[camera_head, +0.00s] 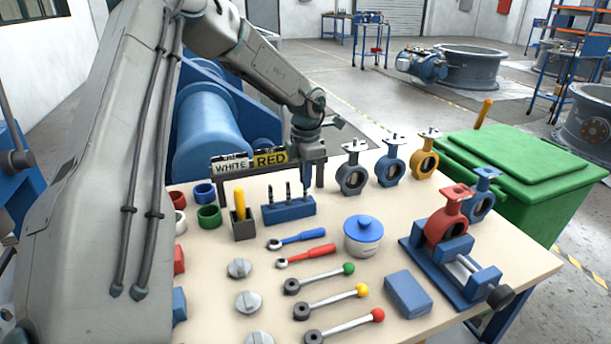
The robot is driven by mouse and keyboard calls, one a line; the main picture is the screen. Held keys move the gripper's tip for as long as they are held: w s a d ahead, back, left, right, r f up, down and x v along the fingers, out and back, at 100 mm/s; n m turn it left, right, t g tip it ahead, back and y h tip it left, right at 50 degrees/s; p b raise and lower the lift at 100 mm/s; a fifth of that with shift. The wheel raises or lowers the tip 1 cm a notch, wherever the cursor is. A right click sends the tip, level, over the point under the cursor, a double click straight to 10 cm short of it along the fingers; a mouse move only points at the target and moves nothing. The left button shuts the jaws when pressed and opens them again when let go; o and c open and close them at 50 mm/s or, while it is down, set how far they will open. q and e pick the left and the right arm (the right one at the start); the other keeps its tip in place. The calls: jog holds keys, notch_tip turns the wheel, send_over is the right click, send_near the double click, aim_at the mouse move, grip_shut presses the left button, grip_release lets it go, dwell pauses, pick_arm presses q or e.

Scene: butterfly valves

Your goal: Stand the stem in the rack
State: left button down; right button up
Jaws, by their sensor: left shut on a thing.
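The rack (289,211) is a blue block near the back middle of the table. Two dark stems (271,194) stand upright in its left and middle places. My left gripper (307,181) points down over the right end of the rack and is shut on a thin stem. The held stem is mostly hidden by the fingers and looks about upright. I cannot tell whether its lower end is in the rack or just above it. My right gripper is not in view.
Ratchets (306,256) and a blue-lidded pot (363,236) lie in front. Several valves (354,176) stand to the right.

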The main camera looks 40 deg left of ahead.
pick_arm(q)
jog(key=c, duration=1.4)
grip_release()
jog(key=shift+c, duration=0.2)
jog(key=shift+r+p, duration=1.4)
jog(key=shift+r, duration=2.1)
